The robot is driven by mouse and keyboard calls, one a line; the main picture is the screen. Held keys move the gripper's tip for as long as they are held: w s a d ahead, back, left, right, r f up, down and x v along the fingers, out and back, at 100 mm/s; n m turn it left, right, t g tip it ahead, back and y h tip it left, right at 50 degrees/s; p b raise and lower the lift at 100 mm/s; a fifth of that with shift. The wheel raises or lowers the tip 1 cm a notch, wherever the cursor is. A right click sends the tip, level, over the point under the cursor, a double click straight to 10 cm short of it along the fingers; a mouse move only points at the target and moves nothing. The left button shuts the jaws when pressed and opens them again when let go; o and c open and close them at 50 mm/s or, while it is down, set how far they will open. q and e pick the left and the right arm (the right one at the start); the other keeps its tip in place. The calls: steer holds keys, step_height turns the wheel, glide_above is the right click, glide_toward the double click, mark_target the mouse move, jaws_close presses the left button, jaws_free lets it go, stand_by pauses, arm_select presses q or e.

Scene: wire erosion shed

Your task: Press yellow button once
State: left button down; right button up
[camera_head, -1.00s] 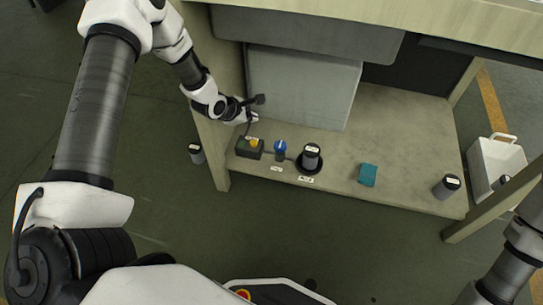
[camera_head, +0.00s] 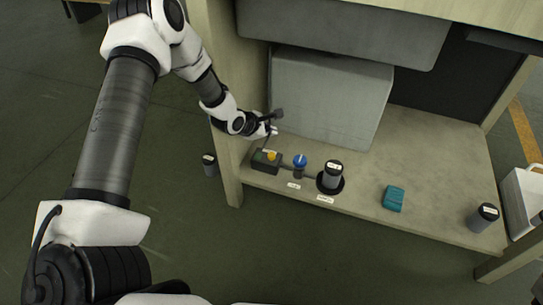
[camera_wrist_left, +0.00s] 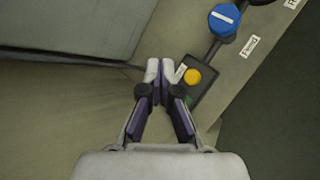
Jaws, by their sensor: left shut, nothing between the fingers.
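The yellow button (camera_head: 271,156) sits on a dark box (camera_head: 262,167) at the left end of the low shelf. In the left wrist view the yellow button (camera_wrist_left: 193,76) lies just right of the fingertips, with a green button (camera_wrist_left: 188,101) beside it on the same box. My left gripper (camera_head: 273,130) is shut and empty, behind the box in the head view. Its closed fingertips (camera_wrist_left: 160,66) appear beside the box; I cannot tell their height above it. My right gripper is not in view.
A blue knob (camera_head: 300,160) and a dark grey cylinder on a round base (camera_head: 332,177) stand right of the box. A teal block (camera_head: 393,198) and another cylinder (camera_head: 483,217) are farther right. A large grey block (camera_head: 330,98) stands behind. A shelf post (camera_head: 229,165) is at left.

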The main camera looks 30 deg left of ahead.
mark_target(270, 156)
arm_select(q)
step_height(270, 156, down, 8)
steer(key=b, duration=0.5)
steer(key=shift+r, duration=0.1)
stand_by(0.9)
steer(key=shift+f+b, duration=0.35)
steer(key=shift+b, duration=0.2)
steer(key=shift+f+b, duration=0.5)
steer(key=shift+f, duration=0.05)
stand_by(0.4)
steer(key=shift+r, duration=0.15)
steer(key=shift+r+p, duration=0.65)
steer(key=shift+r, duration=0.15)
steer(key=shift+r, duration=0.1)
